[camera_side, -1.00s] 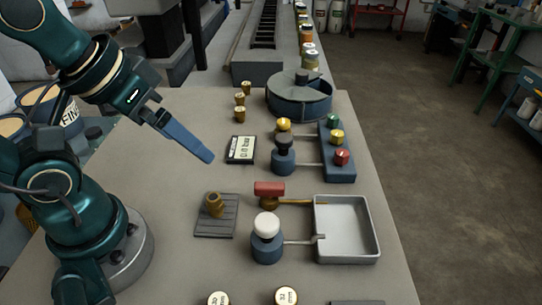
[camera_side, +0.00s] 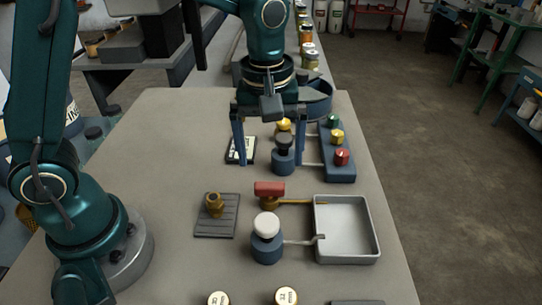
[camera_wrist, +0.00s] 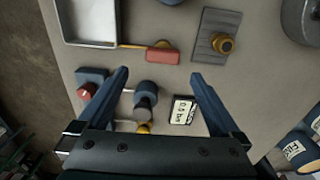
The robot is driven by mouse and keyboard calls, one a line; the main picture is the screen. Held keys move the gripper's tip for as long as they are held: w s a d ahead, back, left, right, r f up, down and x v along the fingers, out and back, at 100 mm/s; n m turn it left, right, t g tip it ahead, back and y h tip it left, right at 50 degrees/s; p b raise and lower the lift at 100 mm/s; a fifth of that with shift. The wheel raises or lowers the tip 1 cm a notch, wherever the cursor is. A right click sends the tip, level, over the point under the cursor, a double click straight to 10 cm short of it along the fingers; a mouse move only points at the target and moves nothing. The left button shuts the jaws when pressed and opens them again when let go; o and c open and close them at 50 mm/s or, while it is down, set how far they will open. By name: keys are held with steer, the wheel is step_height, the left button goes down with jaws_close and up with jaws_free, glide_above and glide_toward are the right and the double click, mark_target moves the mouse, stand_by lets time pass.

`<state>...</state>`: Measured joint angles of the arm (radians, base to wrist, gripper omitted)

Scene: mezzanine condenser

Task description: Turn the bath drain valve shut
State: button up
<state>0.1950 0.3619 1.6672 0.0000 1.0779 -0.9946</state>
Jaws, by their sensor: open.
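The drain valve has a red bar handle (camera_side: 269,188) on a brass body, and a brass pipe (camera_side: 297,201) runs from it to the grey bath tray (camera_side: 372,240). The bar lies roughly along the pipe. In the wrist view the red handle (camera_wrist: 162,53) is ahead of my fingers, with the tray (camera_wrist: 64,24) at upper left. My gripper (camera_side: 271,160) is open and empty, pointing down beyond the valve in the side view. Its fingers (camera_wrist: 160,76) are spread wide and apart from the handle. The black-capped blue post (camera_side: 283,160) appears between or behind them.
A blue block with coloured knobs (camera_side: 340,170) stands to the right of my gripper, and a display (camera_side: 233,156) lies to its left. A white-capped post (camera_side: 266,246) stands nearer than the valve. A brass fitting (camera_side: 215,205) sits on a grey pad left of it.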

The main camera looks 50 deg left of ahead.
mark_target(270, 184)
steer(key=shift+s+d+f, duration=0.15)
steer(key=shift+s+f, duration=0.05)
steer(key=shift+f, duration=2.85)
steer(key=c, duration=1.4)
